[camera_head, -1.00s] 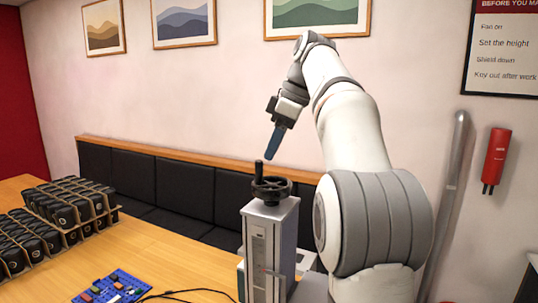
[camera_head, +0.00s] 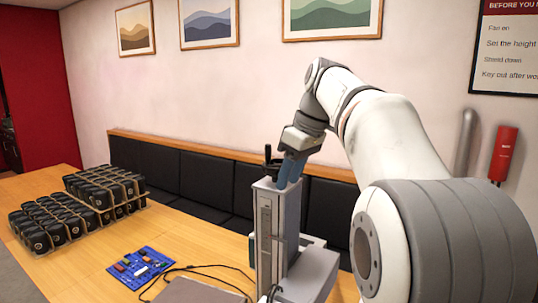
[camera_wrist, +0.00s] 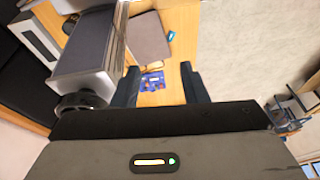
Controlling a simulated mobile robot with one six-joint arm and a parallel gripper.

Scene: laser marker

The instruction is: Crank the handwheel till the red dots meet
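The black handwheel (camera_head: 273,165) sits on top of the grey column (camera_head: 266,225) of the laser marker, and its upright crank handle shows at its left. My gripper (camera_head: 289,172) points down close against the handwheel's right side and partly covers it. In the wrist view, my gripper (camera_wrist: 160,70) has its two dark fingers apart with nothing between them. The handwheel (camera_wrist: 82,104) lies left of both fingers there, outside the gap. I cannot tell whether a finger touches it. No red dots can be made out.
A blue circuit board (camera_head: 142,267) and a cable lie on the wooden table (camera_head: 200,245). Trays of black cups (camera_head: 105,190) stand at the left. A black padded bench (camera_head: 210,185) runs along the wall. A red extinguisher (camera_head: 503,153) hangs at the right.

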